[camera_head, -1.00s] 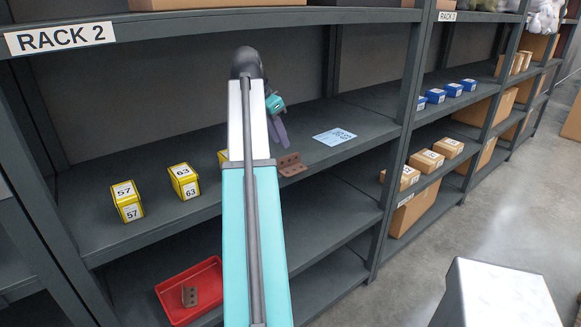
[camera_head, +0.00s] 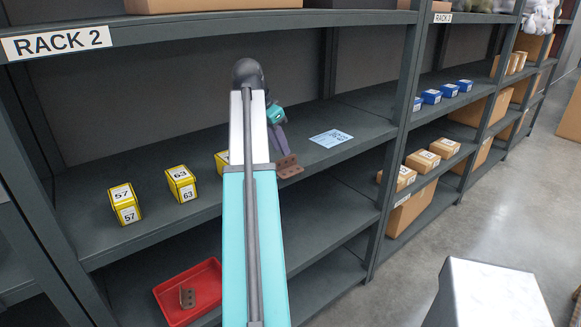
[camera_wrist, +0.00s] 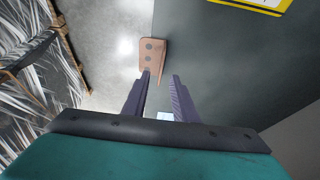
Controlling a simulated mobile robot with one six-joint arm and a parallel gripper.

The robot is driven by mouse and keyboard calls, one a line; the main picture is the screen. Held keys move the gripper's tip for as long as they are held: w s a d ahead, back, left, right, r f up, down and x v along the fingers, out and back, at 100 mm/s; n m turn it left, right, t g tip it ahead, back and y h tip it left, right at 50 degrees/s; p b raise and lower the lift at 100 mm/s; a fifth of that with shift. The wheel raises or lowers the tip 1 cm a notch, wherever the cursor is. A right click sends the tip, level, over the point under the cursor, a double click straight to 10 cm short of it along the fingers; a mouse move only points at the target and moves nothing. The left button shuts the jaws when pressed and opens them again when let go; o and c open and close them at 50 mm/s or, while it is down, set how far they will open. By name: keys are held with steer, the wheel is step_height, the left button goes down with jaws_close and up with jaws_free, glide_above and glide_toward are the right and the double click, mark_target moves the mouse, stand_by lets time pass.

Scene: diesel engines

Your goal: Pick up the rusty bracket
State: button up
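A rusty brown bracket (camera_head: 289,167) with holes lies at the front edge of the middle shelf, right of my arm. In the wrist view the bracket (camera_wrist: 152,57) shows just beyond my fingertips, nearer the left finger, at the border between the dark shelf and the pale floor. My gripper (camera_wrist: 162,76) is open, with its purple fingers apart and nothing between them. In the head view my gripper (camera_head: 281,149) hangs just above and behind the bracket. I cannot tell whether it touches. A second brownish bracket (camera_head: 187,297) lies in a red tray (camera_head: 212,275) on the lower shelf.
Yellow boxes numbered 57 (camera_head: 125,204) and 63 (camera_head: 181,184) stand left on the middle shelf (camera_head: 100,239). A third yellow box (camera_head: 222,161) is partly behind my arm. A pale blue sheet (camera_head: 331,138) lies right of the bracket. A dark upright (camera_head: 394,150) stands further right.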

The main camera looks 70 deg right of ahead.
mark_target(285, 158)
steer(key=shift+f, duration=0.1)
steer(key=shift+p+x, duration=1.05)
steer(key=shift+x, duration=1.4)
steer(key=shift+a, duration=0.1)
jaws_close()
